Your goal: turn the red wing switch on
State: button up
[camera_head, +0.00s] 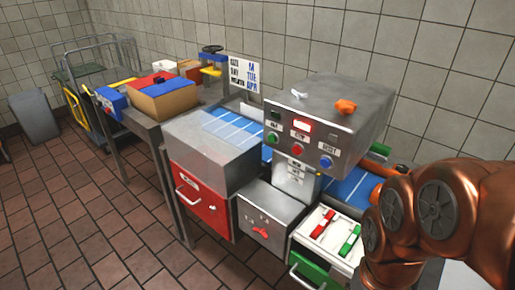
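The red wing switch (262,233) is on the front face of a grey metal box (282,204), low in the middle of the view. Its wings look slightly tilted, and small marks around it are too small to read. My copper-coloured arm fills the lower right, to the right of the switch and apart from it in the picture. My gripper is not visible, so its opening and its distance from the switch cannot be seen.
Above the switch is a metal control box (330,110) with coloured buttons. A red drawer (200,200) with a white handle is to the left. A white panel (313,222) with red and green handles is at right. Tiled floor (110,230) at left is clear.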

aim_at(262, 231)
jog(key=u, duration=0.45)
jog(key=k, duration=1.15)
jog(key=u, duration=0.55)
jog(key=i, duration=0.65)
jog(key=u, duration=0.7)
